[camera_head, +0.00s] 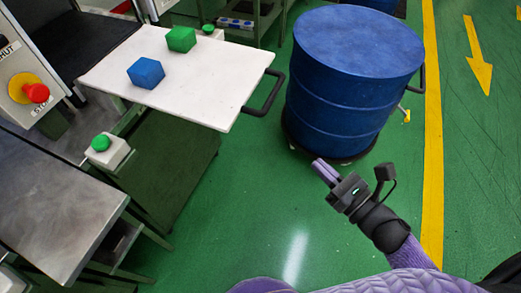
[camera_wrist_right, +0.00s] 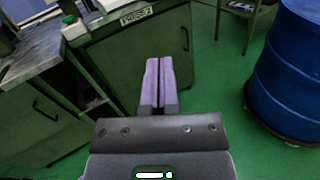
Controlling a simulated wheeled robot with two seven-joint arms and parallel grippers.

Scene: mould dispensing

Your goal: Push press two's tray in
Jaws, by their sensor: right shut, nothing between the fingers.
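A white tray (camera_head: 215,85) juts out from a press at the upper left of the head view, with a dark handle (camera_head: 266,96) on its right edge. A blue cube (camera_head: 146,73) and a green cube (camera_head: 181,39) rest on it. My right gripper (camera_head: 321,168) is shut and empty, over the floor to the right of and nearer than the tray, clear of the handle. Its purple fingers (camera_wrist_right: 157,62) lie together in the right wrist view. My left gripper is not in view.
A large blue drum (camera_head: 352,90) stands right of the tray, beyond my right gripper; it also shows in the wrist view (camera_wrist_right: 292,75). A control box with a red button (camera_head: 36,92) is at the left. A metal table (camera_head: 55,210) stands lower left. Green floor is open between.

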